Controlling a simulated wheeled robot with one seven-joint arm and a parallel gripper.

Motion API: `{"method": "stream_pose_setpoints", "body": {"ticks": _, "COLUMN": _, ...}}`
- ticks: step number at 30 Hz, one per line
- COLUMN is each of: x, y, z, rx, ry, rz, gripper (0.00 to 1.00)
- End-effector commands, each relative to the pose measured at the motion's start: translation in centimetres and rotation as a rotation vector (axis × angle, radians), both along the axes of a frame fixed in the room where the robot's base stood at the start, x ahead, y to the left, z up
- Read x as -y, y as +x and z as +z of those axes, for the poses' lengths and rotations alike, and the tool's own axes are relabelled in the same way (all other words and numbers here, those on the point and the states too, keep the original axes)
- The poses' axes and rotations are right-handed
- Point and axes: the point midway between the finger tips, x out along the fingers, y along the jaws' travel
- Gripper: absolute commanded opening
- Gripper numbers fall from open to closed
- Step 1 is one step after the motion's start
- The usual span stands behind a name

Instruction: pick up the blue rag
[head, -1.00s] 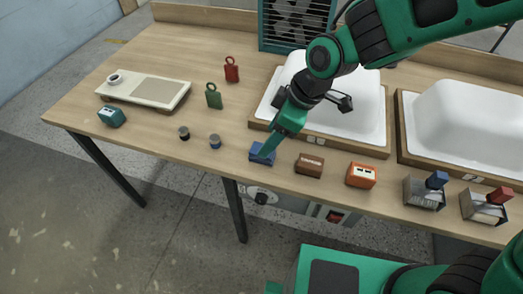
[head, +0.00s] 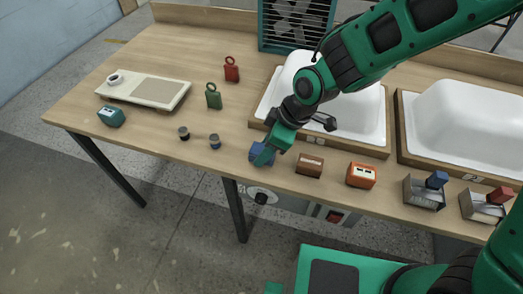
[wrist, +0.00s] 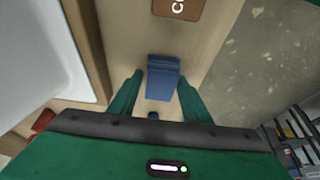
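The blue rag (head: 257,148) is a small folded blue piece at the front edge of the wooden table, partly hidden by my gripper in the head view. My gripper (head: 264,156) points down over it. In the wrist view the rag (wrist: 163,78) lies between the two green fingers of my gripper (wrist: 160,84). The fingers are spread, one on each side of the rag, with the tips close to its sides. I cannot tell whether they touch it.
A brown box (head: 309,165) and an orange box (head: 361,175) stand to the right of the rag. Small dark jars (head: 214,141) stand to its left. A white tub shell (head: 350,110) in a wooden frame (head: 340,146) is behind. The front table edge is close.

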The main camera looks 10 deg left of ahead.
Motion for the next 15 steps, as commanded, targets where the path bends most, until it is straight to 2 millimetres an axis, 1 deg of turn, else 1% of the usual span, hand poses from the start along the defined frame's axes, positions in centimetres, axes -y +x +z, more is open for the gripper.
{"method": "stream_pose_setpoints", "body": {"ticks": 1, "x": 0.00, "y": 0.01, "z": 0.01, "rx": 0.000, "ry": 0.000, "rz": 0.000, "gripper": 0.31}}
{"method": "stream_pose_setpoints", "body": {"ticks": 3, "x": 0.00, "y": 0.01, "z": 0.02, "rx": 0.000, "ry": 0.000, "rz": 0.000, "gripper": 0.15}}
{"method": "stream_pose_setpoints", "body": {"ticks": 11, "x": 0.00, "y": 0.01, "z": 0.04, "rx": 0.000, "ry": 0.000, "rz": 0.000, "gripper": 0.15}}
{"method": "stream_pose_setpoints", "body": {"ticks": 15, "x": -0.02, "y": 0.04, "z": 0.42, "rx": 0.001, "ry": 0.001, "rz": 0.000, "gripper": 0.15}}
